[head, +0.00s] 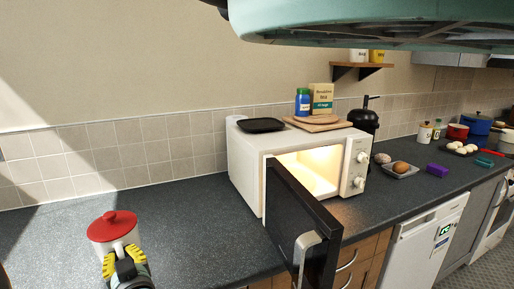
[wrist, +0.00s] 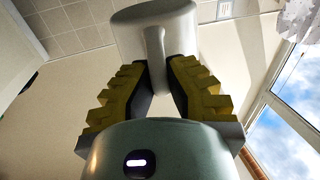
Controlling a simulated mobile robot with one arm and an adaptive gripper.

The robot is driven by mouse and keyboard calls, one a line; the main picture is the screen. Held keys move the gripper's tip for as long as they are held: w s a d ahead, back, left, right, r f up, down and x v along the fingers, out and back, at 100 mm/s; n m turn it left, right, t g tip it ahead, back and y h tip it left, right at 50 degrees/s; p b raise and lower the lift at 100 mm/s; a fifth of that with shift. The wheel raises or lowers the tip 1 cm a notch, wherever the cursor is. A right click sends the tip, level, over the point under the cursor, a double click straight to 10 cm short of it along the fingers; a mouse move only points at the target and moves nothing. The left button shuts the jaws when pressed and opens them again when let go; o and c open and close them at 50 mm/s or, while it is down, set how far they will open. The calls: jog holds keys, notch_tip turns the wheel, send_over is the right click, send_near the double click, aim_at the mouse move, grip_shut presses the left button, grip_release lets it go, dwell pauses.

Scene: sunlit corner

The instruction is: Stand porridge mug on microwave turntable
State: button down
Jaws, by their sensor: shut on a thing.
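The porridge mug (head: 123,243) is white, with a red knobbed lid (head: 112,226) on top. It is at the lower left in the head view, about upright, in front of the counter. My gripper (head: 123,260) has yellow ridged fingers and is shut on the mug's handle. The wrist view shows the white mug (wrist: 155,22) with its handle between the fingertips (wrist: 160,70). The white microwave (head: 245,165) stands on the counter to the right of the mug, lit inside. Its dark door (head: 297,222) is open toward me. I cannot make out the turntable inside.
The open door juts past the counter edge, between the mug and the right side. A black tray (head: 261,125) and a wooden board (head: 318,124) with a blue jar (head: 302,102) lie on the microwave. Eggs, pots and a purple block (head: 437,170) stand farther right. The left counter (head: 50,235) is clear.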

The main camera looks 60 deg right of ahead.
jog(key=w+a+r+n+y+p, duration=0.1)
jog(key=w+a+r+y, duration=0.15)
jog(key=a, duration=0.55)
jog(key=w+a+r+n+y+p, duration=0.1)
jog(key=w+a+r+p, duration=0.1)
jog(key=w+a, duration=0.35)
jog(key=w+a+r+n+y+p, duration=0.1)
jog(key=a+r+y, duration=0.15)
jog(key=a, duration=0.65)
jog(key=s+r+p, duration=0.3)
jog(key=r+p, duration=1.4)
jog(key=p, duration=0.2)
jog(key=s+r+p, duration=0.4)
jog(key=r+p, duration=1.4)
jog(key=shift+r+t+h+p, duration=0.3)
jog(key=shift+t+h+p, duration=0.05)
jog(key=shift+t+h, duration=0.05)
